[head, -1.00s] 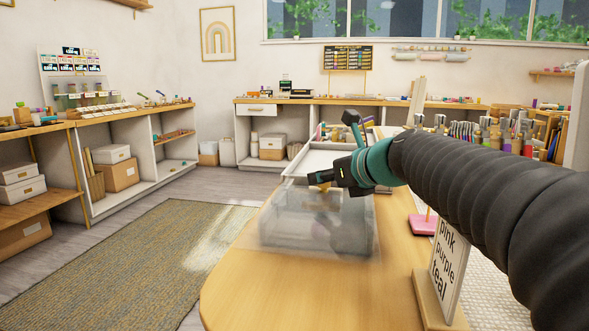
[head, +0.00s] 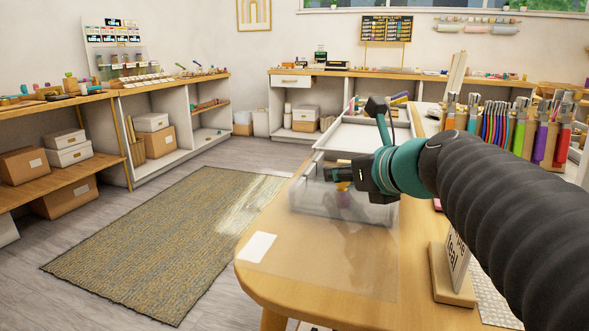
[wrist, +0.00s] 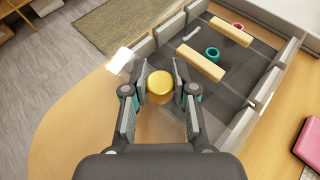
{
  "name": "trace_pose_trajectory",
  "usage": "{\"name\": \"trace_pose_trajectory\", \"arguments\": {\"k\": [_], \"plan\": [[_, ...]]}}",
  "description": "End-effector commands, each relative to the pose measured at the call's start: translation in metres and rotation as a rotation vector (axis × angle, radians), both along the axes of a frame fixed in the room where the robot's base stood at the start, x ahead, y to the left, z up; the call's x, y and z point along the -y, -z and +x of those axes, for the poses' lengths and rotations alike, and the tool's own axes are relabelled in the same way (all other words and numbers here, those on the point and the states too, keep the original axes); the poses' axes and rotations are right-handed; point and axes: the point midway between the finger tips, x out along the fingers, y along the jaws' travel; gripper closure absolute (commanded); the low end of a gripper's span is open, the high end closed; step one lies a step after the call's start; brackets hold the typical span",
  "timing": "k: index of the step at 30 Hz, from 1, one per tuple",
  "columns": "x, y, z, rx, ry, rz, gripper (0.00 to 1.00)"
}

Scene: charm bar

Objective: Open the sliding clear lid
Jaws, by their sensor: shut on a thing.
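The clear lid (head: 330,270) is a see-through sheet reaching over the near part of the wooden table, in front of the grey box (head: 340,208). My gripper (head: 345,175) is shut on a small gold knob (wrist: 159,88), which also shows between the fingers in the head view. In the wrist view the box's interior (wrist: 232,80) shows ahead of my fingers, with two wooden bars (wrist: 200,62), a teal ring (wrist: 212,54) and a pink ring (wrist: 238,27). The lid's exact edges are faint there.
A white tray (head: 365,138) lies behind the box. A sign on a wooden stand (head: 452,275) is to the right, and a pink block (wrist: 309,145) is right of the box. A bright white patch (head: 257,247) shows near the table's left edge. The floor on the left is open.

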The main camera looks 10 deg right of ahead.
Motion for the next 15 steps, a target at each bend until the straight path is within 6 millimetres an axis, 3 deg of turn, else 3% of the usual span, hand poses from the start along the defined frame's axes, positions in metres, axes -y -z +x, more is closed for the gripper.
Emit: {"name": "trace_pose_trajectory", "arguments": {"k": [2,3,6,15], "plan": [[0.0004,0.0000,0.0003,0.001,0.001,-0.002,1.00],[0.0002,0.0000,0.0003,0.001,0.001,-0.002,0.71],[-0.0007,0.0000,0.0003,0.001,-0.001,-0.002,0.47],[-0.0009,-0.0004,-0.0003,0.001,-0.002,-0.001,0.47]]}}
